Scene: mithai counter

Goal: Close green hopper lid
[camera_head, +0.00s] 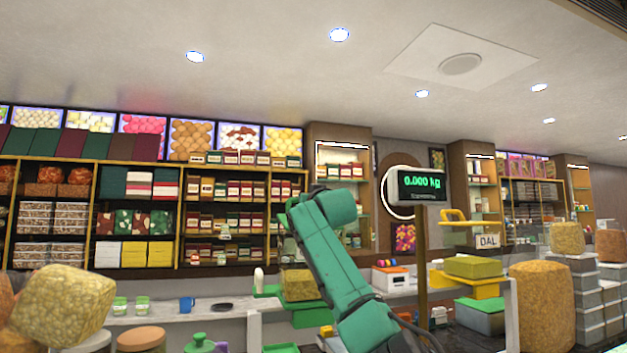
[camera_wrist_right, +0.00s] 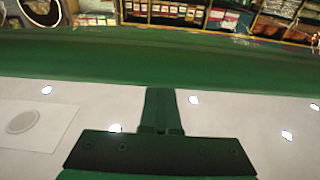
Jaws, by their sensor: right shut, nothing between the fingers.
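A green hopper (camera_head: 266,291) stands on the counter in the head view, partly hidden behind my green right arm. A tan block shows at its top. I cannot clearly make out its lid; something green beside my wrist may be part of it. In the right wrist view a broad dark green surface (camera_wrist_right: 100,58) spans the picture close to the camera, possibly the lid. My right gripper (camera_wrist_right: 161,95) is shut and empty, its fingertips at or near the edge of this surface; contact is unclear. My left gripper is not in view.
A scale display (camera_head: 421,187) on a post stands right of my arm. Beyond it is a yellow hopper (camera_head: 466,283) with a DAL sign (camera_head: 488,241). Large tan blocks stand at lower left (camera_head: 62,305) and right (camera_head: 541,305). Jars line the bottom edge; stocked shelves fill the back wall.

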